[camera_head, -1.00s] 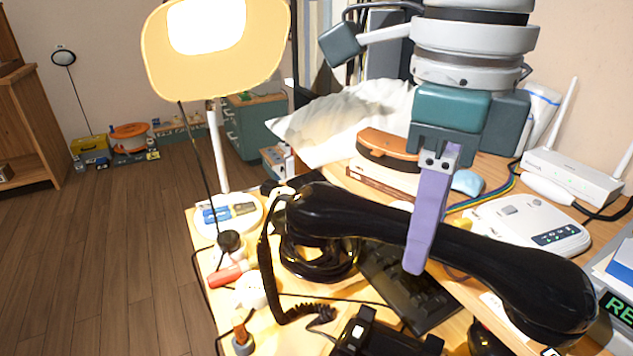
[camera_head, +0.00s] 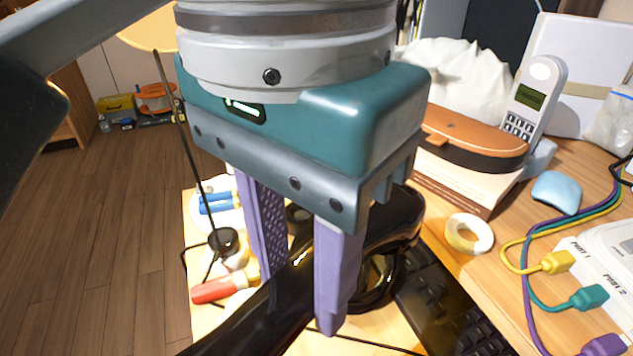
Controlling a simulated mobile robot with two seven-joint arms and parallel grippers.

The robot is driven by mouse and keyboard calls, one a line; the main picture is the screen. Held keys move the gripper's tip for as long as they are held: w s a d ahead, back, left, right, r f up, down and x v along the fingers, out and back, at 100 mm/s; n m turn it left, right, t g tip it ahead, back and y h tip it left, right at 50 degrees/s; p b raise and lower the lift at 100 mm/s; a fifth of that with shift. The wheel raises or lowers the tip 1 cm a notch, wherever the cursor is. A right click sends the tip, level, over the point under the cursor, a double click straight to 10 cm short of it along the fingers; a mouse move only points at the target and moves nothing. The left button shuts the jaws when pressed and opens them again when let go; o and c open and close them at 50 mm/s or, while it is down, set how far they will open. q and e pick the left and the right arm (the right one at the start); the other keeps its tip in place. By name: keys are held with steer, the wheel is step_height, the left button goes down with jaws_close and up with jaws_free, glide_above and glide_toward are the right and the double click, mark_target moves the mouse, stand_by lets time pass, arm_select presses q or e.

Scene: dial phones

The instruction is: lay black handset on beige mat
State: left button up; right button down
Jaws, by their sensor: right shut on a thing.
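My right gripper (camera_head: 297,290), with its purple fingers, is shut on the black handset (camera_head: 262,318) and is large in the middle of the head view. The handset is held between the fingers above the wooden desk, running from the lower left up to the right. Its near end runs out of the bottom of the frame, and the gripper hides part of its middle. I cannot make out a beige mat in this view. My left gripper is not in view.
A black keyboard (camera_head: 445,305) and a tape roll (camera_head: 468,234) lie on the desk right of the handset. A cordless phone (camera_head: 535,95), a brown case (camera_head: 474,139), a blue mouse (camera_head: 556,192) and cables are farther right. A red-handled tool (camera_head: 222,289) lies at the left edge.

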steer(key=f+b, duration=0.4)
steer(key=f, duration=0.3)
steer(key=f+b, duration=0.5)
steer(key=f, duration=0.3)
steer(key=shift+s+a+f, duration=0.1)
steer(key=shift+s+f, duration=0.1)
steer(key=shift+f, duration=0.05)
step_height(320, 180, down, 5)
steer(key=b, duration=0.3)
steer(key=shift+r, duration=0.3)
steer(key=c, duration=0.5)
jaws_free()
steer(key=shift+r, duration=0.3)
step_height(320, 180, up, 12)
steer(key=p, duration=0.2)
steer(key=shift+f+p, duration=0.25)
steer(key=shift+p, duration=0.15)
